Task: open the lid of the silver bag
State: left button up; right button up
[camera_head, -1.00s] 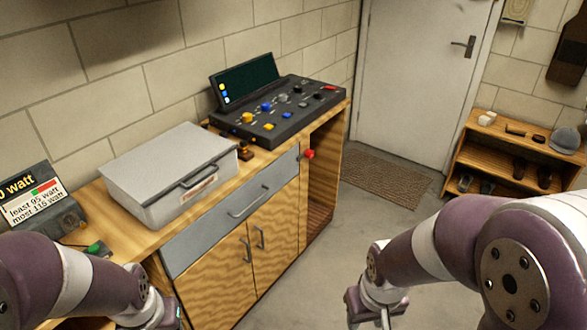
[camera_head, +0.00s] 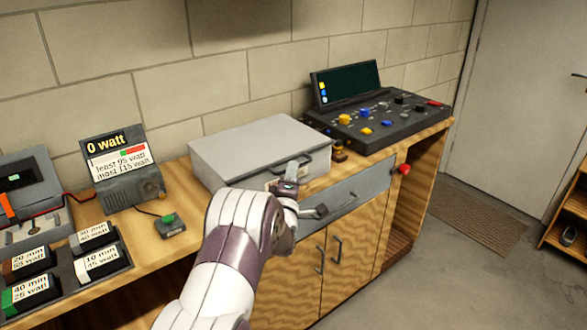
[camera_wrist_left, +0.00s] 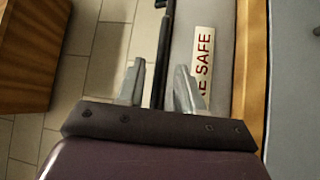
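The silver bag (camera_head: 255,145) is a flat grey hard case on the wooden bench, with its lid shut. Its front face, with a white label ending in "SAFE", shows in the left wrist view (camera_wrist_left: 202,60). My left gripper (camera_head: 294,172) is at the front of the case, covering part of the handle and label. In the left wrist view my left gripper (camera_wrist_left: 160,82) has its two fingers apart, with the dark handle bar (camera_wrist_left: 165,45) running between them. Contact with the handle cannot be told. My right gripper is not in view.
A control panel (camera_head: 380,118) with knobs and a screen stands right of the case. A watt display (camera_head: 122,170), a green button box (camera_head: 170,226) and labelled blocks (camera_head: 97,262) lie left. Below are a grey drawer (camera_head: 350,200) and cupboard doors.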

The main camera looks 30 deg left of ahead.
pick_arm(q)
jog(key=shift+x, duration=1.55)
grip_shut()
jog(key=shift+r, duration=0.15)
